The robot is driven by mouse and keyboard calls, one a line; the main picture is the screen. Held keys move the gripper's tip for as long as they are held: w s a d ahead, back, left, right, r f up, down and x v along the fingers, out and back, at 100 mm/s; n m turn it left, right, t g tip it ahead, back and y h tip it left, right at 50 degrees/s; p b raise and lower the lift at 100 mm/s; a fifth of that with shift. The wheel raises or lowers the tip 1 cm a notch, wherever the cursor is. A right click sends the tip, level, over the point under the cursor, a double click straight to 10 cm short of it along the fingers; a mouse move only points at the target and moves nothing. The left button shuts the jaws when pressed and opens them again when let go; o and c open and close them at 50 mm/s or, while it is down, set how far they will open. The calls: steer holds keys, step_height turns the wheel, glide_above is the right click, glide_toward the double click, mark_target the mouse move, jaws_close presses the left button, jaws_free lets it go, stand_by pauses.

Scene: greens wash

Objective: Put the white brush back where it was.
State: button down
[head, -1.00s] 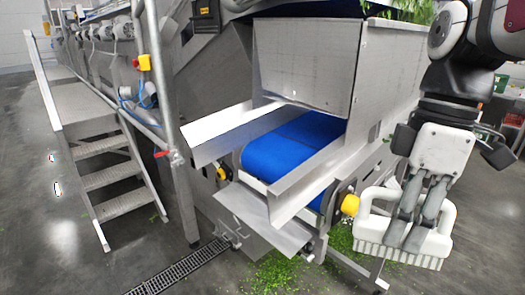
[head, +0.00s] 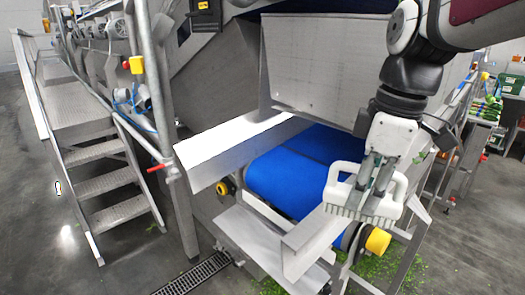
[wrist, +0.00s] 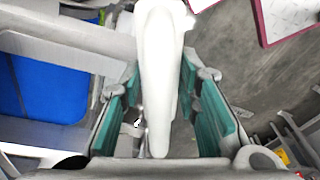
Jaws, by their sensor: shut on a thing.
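The white brush (head: 338,192) hangs from my gripper (head: 374,188) in the head view, with its bristles pointing down. The fingers are shut on its handle. It is in front of the right side wall of the blue conveyor belt (head: 277,174), near a yellow knob. In the wrist view, the white brush (wrist: 160,75) stands between the green-padded fingers of my gripper (wrist: 160,125). The place where the brush was before cannot be told from these frames.
A metal chute plate (head: 240,150) and a side rail (head: 308,240) flank the belt. A yellow knob (head: 377,241) sticks out below the brush. Steps (head: 115,180) stand at the left. Green leaf scraps lie on the floor. A green crate (head: 510,83) is at the far right.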

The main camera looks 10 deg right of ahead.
steer(key=w, duration=0.2)
steer(key=w+a, duration=0.1)
steer(key=w, duration=0.2)
steer(key=w+a+f, duration=0.1)
steer(key=w, duration=0.2)
steer(key=shift+p, duration=0.3)
step_height(320, 180, down, 2)
steer(key=shift+s+f+p, duration=0.15)
steer(key=shift+f+p, duration=0.1)
steer(key=shift+p, duration=0.05)
steer(key=shift+f, duration=0.4)
steer(key=shift+d, duration=0.1)
steer(key=shift+f, duration=0.3)
steer(key=c, duration=1.2)
jaws_free()
